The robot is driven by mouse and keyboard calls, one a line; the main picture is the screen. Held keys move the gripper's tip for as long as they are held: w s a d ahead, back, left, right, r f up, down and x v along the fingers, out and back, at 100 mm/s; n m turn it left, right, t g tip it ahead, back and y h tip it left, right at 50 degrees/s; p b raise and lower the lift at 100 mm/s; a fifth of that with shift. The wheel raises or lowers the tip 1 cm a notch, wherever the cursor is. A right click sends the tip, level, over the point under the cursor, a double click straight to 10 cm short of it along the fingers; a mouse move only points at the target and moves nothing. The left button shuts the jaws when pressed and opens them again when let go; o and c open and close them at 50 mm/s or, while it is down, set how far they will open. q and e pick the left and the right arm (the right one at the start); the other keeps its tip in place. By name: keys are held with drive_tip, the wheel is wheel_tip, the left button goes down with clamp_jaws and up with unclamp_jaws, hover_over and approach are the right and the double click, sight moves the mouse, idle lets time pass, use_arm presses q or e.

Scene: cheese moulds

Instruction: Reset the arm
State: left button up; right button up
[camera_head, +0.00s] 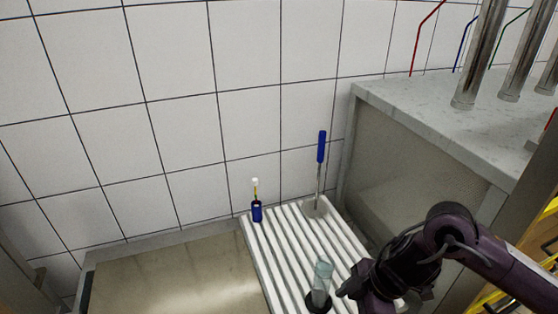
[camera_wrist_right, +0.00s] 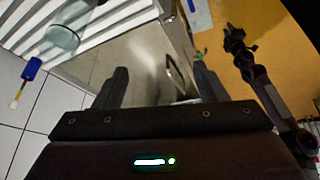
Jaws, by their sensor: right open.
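My right arm (camera_head: 480,255) comes in from the right in the head view. Its gripper (camera_wrist_right: 161,80) is open in the right wrist view, with nothing between the two dark fingers. In the head view the gripper end (camera_head: 350,289) is beside a clear cylinder with a dark base (camera_head: 322,275), which stands on a white ribbed rack (camera_head: 285,250). I cannot tell there whether they touch. The cylinder also shows at upper left in the wrist view (camera_wrist_right: 64,38), apart from the fingers. Another dark arm, apparently my left, ends at upper right there (camera_wrist_right: 236,42); its jaws are unclear.
A blue-based tool with a white tip (camera_head: 257,211) and a blue-handled disc tool (camera_head: 321,147) stand upright on the rack. A steel surface (camera_head: 180,280) at left is clear. A grey block (camera_head: 430,115) with metal tubes rises at right. A tiled wall closes the back.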

drive_tip(key=w+a+r+m+t+y, duration=0.25)
drive_tip(key=a+t, duration=0.35)
drive_tip(key=a, duration=0.7)
drive_tip(key=d+m+t+h, duration=0.2)
drive_tip(key=d+m+h, duration=0.3)
drive_tip(key=d+m, duration=0.35)
drive_tip(key=s+d+f+m+g+h, duration=0.2)
drive_tip(key=s+d+f+m+g, duration=0.35)
drive_tip(key=s+d, duration=0.45)
wheel_tip(320, 180, down, 39)
drive_tip(key=s+b, duration=0.3)
drive_tip(key=b, duration=0.4)
use_arm(q)
wheel_tip(320, 180, down, 13)
drive_tip(key=b, duration=0.5)
drive_tip(key=shift+s+r, duration=0.2)
drive_tip(key=shift+s, duration=0.05)
use_arm(e)
drive_tip(key=s+d+f+g, duration=0.1)
drive_tip(key=s+f, duration=0.8)
drive_tip(key=f, duration=0.2)
drive_tip(key=s+d+f+n+g, duration=0.1)
drive_tip(key=s+d+f, duration=0.1)
drive_tip(key=s+f, duration=0.8)
drive_tip(key=shift+d+f, duration=0.3)
drive_tip(key=shift+f, duration=0.45)
